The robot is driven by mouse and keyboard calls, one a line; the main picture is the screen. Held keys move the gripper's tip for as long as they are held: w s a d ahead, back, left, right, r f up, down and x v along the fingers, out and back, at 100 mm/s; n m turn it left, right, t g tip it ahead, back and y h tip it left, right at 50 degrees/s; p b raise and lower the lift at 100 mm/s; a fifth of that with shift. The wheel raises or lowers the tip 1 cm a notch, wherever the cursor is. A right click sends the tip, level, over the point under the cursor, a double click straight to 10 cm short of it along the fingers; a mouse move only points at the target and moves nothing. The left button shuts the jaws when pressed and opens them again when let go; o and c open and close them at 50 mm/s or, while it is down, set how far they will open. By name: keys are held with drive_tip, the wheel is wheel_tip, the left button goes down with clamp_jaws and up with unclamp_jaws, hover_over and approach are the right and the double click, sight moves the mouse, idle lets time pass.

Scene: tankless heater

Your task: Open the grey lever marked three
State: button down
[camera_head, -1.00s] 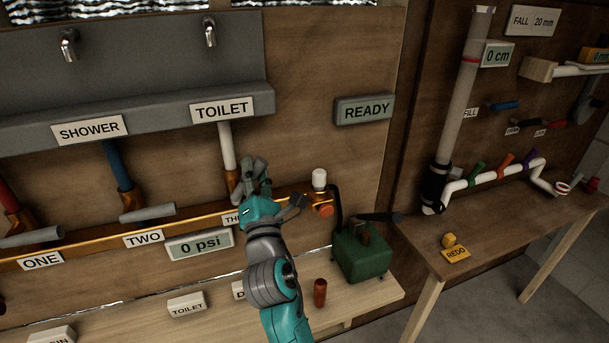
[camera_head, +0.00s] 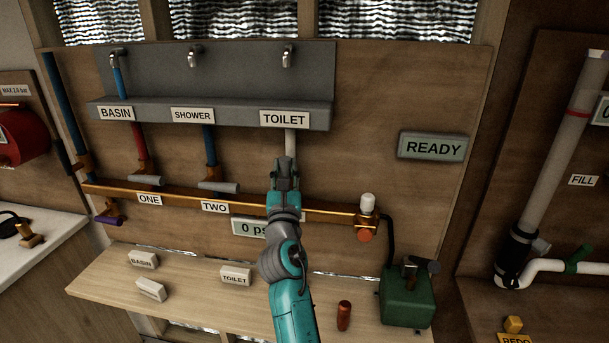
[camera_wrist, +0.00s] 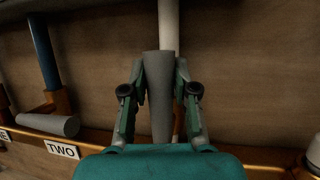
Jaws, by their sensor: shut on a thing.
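The grey lever of the third branch (camera_wrist: 158,95) stands upright between the fingers of my gripper (camera_wrist: 159,92) in the wrist view. The fingers lie on either side of it and are shut on it. In the head view my gripper (camera_head: 285,172) is at the copper pipe below the TOILET sign (camera_head: 284,119) and hides the lever. The sign marked THREE is hidden behind my arm. A white pipe (camera_head: 291,142) runs up from there to the sign.
Grey levers one (camera_head: 146,181) and two (camera_head: 218,187) lie sideways on the copper pipe (camera_head: 331,208). A pressure display (camera_head: 247,227) is partly hidden by my arm. A green pump (camera_head: 407,297) and a red cylinder (camera_head: 344,315) stand on the bench. A READY panel (camera_head: 432,147) is at the right.

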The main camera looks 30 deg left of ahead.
drive_tip(key=shift+a, duration=0.1)
idle(0.4)
drive_tip(key=c, duration=0.9)
unclamp_jaws()
drive_tip(key=shift+o, duration=0.2)
drive_tip(key=v, duration=1.2)
